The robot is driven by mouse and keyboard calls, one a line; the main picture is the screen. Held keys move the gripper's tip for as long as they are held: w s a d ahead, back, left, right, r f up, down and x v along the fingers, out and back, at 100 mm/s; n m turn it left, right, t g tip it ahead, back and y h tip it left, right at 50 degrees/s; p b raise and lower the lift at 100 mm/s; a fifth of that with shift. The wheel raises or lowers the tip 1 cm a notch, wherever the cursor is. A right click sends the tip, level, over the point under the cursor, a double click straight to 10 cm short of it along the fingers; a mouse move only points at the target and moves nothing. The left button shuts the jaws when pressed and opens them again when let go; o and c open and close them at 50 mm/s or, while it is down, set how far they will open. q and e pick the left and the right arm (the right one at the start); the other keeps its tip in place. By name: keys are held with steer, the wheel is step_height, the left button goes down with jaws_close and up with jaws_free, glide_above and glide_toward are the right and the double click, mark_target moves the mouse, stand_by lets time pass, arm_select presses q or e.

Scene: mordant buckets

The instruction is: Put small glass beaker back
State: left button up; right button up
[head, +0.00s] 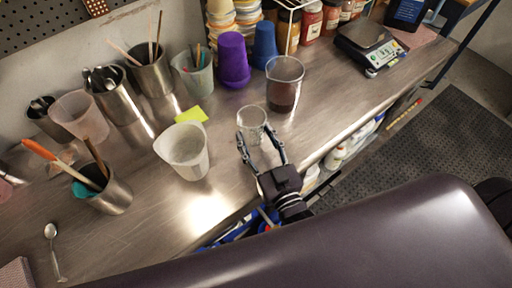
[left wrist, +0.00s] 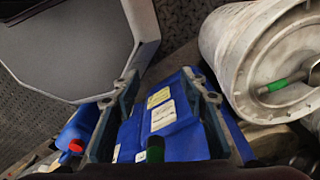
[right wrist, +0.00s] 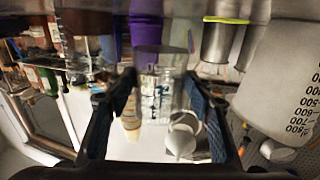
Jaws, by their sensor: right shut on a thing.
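The small glass beaker (head: 252,119) is clear and sits near the front of the steel counter, left of a larger beaker with dark contents (head: 284,90). My right gripper (head: 254,133) is shut on it, one finger on each side. The right wrist view also shows the small beaker (right wrist: 160,95) between the fingers, with markings on its wall. I cannot tell if its base touches the counter. My left gripper (left wrist: 160,95) has its fingers apart, in front of blue boxes (left wrist: 170,120) with pale labels. It is not visible in the head view.
A white plastic jug (head: 184,150) stands left of the small beaker, with a yellow note (head: 191,115) behind. Purple cups (head: 233,62), steel tool pots (head: 150,70) and a scale (head: 370,45) stand farther back. A white bucket (left wrist: 270,60) is beside my left gripper. The front-left counter is mostly clear.

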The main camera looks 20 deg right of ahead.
mark_target(256, 145)
step_height(256, 145, down, 4)
steer(key=b, duration=0.4)
steer(key=shift+f, duration=0.1)
steer(key=o, duration=1.2)
steer(key=shift+o, duration=0.2)
